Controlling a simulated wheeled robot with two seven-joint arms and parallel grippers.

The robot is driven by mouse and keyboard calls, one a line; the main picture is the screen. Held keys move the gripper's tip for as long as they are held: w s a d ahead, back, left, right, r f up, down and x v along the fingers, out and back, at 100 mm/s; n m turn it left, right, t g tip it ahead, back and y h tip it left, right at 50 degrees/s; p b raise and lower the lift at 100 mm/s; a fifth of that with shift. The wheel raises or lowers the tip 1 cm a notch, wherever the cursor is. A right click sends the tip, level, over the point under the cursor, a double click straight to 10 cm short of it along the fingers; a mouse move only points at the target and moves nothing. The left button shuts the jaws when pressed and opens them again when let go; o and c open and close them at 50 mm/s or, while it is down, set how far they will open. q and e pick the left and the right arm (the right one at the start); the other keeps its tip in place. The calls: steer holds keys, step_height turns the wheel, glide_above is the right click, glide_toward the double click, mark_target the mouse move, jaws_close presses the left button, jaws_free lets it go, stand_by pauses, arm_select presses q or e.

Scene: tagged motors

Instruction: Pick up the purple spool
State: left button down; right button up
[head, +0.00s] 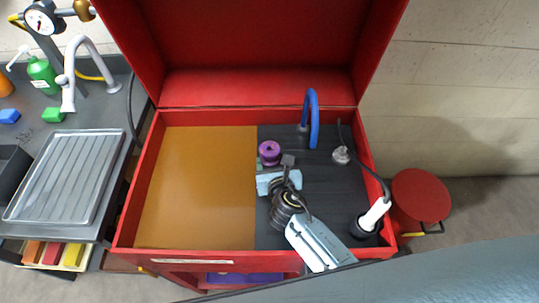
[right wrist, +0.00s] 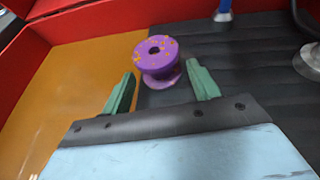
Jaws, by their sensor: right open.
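The purple spool (head: 269,151) stands upright on the dark mat inside the red cabinet, close to the edge of the orange-brown panel. In the right wrist view the spool (right wrist: 157,60) has orange specks on its top and a dark centre hole. My right gripper (head: 274,165) is open and comes in from the lower right. In the wrist view its green fingertips (right wrist: 160,80) are on either side of and just short of the spool, with nothing held. My left gripper is not in view.
A blue curved tube (head: 312,118) stands behind the spool to the right. A lamp with a white head (head: 376,213) stands at the right of the mat. The orange-brown panel (head: 195,190) is bare. Red cabinet walls (head: 150,165) border the area.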

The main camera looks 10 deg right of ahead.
mark_target(270, 153)
steer(key=b+x, duration=0.1)
steer(key=x, duration=0.1)
steer(key=b+x, duration=0.1)
steer(key=x, duration=0.2)
steer(key=shift+w+f, duration=0.2)
steer(key=shift+f, duration=0.1)
steer(key=shift+r, duration=0.1)
steer(key=shift+c, duration=0.2)
steer(key=c, duration=1.2)
jaws_close()
steer(key=shift+r, duration=0.1)
